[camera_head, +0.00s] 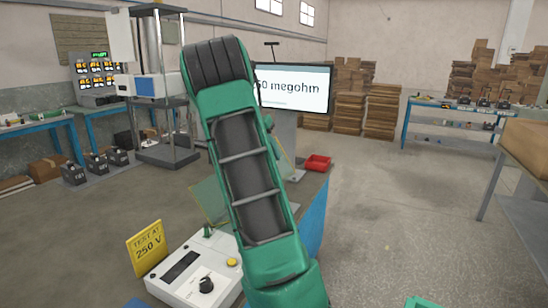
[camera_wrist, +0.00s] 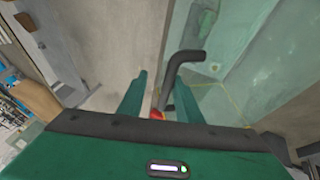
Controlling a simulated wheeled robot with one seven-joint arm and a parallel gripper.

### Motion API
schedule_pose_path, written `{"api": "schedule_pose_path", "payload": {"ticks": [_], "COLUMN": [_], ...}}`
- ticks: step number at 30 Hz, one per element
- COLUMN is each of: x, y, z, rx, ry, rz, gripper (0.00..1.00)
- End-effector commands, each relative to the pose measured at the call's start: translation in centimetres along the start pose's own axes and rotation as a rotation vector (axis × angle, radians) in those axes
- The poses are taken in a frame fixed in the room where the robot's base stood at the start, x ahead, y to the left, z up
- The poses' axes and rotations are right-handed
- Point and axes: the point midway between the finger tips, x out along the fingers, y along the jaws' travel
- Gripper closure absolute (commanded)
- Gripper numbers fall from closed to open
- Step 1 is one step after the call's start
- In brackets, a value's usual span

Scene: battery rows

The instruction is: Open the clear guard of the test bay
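The clear guard (camera_wrist: 245,55) is a greenish see-through panel filling the right of the wrist view. A dark bent handle (camera_wrist: 185,60) stands near the panel's left side in the wrist view. My gripper (camera_wrist: 159,75) has its two green fingers apart, with the handle's dark bar between or just beyond them, nearer the right finger. A gap shows beside the left finger. I cannot tell if either finger touches the handle. My gripper is hidden in the head view.
A white meter box (camera_head: 195,275) with a knob and a yellow "TEST AT 250 V" card (camera_head: 148,247) are at the front. A red tray (camera_head: 318,163) lies right of my arm, near a screen (camera_head: 295,88) reading "60 megohm". The floor at right is open.

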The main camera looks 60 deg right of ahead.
Motion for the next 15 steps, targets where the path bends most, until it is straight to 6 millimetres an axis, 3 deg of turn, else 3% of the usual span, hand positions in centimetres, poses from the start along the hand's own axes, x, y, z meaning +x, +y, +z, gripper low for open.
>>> {"api": "schedule_pose_path", "payload": {"ticks": [11, 12, 15], "x": [0.5, 0.2, -0.1], "y": [0.5, 2.2, 2.2], "z": [-0.1, -0.1, -0.1], "rx": [0.008, 0.017, 0.017], "ry": [-0.001, 0.000, 0.002], "rz": [-0.003, -0.013, -0.015], "gripper": [0.69, 0.69, 0.69]}}
